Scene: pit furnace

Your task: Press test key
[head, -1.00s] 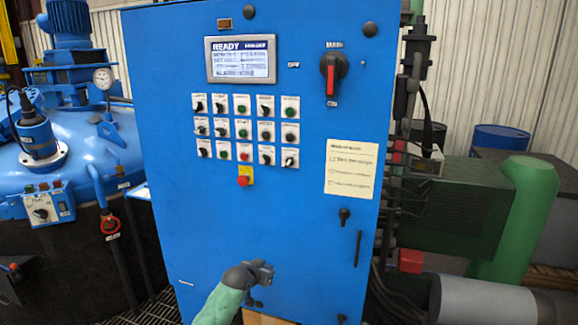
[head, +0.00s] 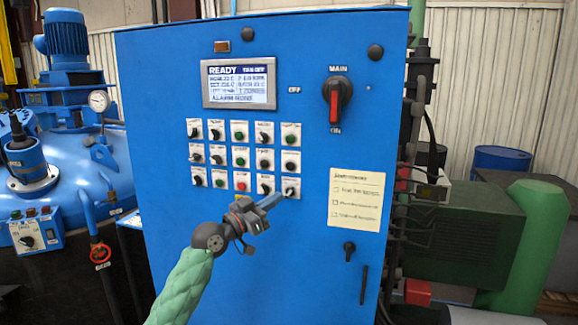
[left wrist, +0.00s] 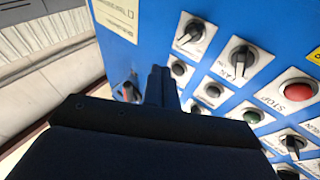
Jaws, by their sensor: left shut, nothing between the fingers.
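The blue cabinet's key panel (head: 240,160) has several rows of small labelled knobs and buttons. I cannot read which label says test. My left gripper (head: 280,199) is shut and empty, its fingertips just below the bottom-right knob (head: 290,188), which is black on a white plate. Whether they touch the panel I cannot tell. In the left wrist view the shut fingers (left wrist: 160,80) point at the panel, close to a dark round key (left wrist: 178,68). A black knob (left wrist: 190,32) and a red stop button (left wrist: 298,90) show there too. My right gripper is not in view.
Above the keys is a lit display (head: 239,83) reading READY. A red-handled main switch (head: 335,100) is at upper right, a paper checklist (head: 356,199) at right. A blue furnace vessel (head: 60,165) stands left, green machinery (head: 480,240) right.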

